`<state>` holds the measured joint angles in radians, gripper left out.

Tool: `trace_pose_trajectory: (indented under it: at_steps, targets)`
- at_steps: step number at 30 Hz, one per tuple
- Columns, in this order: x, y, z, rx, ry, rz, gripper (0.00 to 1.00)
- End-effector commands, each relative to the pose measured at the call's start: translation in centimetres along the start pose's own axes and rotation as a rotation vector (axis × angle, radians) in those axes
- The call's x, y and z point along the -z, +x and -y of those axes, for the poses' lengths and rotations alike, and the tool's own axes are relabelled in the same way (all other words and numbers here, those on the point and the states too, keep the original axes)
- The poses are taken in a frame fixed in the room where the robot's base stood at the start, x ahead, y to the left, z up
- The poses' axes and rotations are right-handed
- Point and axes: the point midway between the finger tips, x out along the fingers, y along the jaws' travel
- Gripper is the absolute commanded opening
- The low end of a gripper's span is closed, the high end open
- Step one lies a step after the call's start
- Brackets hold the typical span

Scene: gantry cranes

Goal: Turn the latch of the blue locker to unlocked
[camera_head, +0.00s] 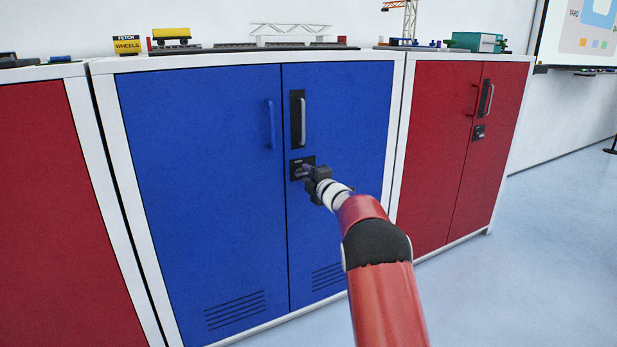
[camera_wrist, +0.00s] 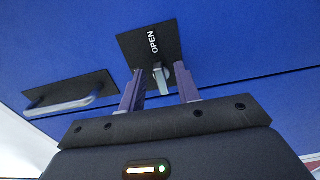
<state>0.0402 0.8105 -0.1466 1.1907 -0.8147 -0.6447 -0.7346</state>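The blue locker (camera_head: 205,200) stands in the middle with both doors shut. Its small black latch plate (camera_head: 296,163) sits below the right door's handle, partly hidden by my gripper (camera_head: 306,172). In the wrist view, the latch plate (camera_wrist: 140,46) carries the word OPEN, and a short grey latch lever (camera_wrist: 161,80) sticks out from it. My gripper (camera_wrist: 160,92) is open, with one finger on each side of the lever. A gap shows between each finger and the lever.
A silver door handle (camera_head: 302,121) on a black plate is above the latch; it also shows at left in the wrist view (camera_wrist: 70,103). Red lockers stand at left (camera_head: 60,210) and right (camera_head: 435,150). Model cranes and wagons stand on top. Floor at right is clear.

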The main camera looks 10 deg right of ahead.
Motion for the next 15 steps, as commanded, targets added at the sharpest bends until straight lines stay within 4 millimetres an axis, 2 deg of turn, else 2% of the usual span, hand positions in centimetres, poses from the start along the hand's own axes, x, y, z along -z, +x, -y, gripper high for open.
trace_pose_trajectory:
  at_steps: [5,15]
  targets:
    - [0.0,-1.5,0.0,-0.001,0.002,0.001,0.33]
    - [-0.1,-6.6,0.1,0.0,0.001,0.002,0.33]
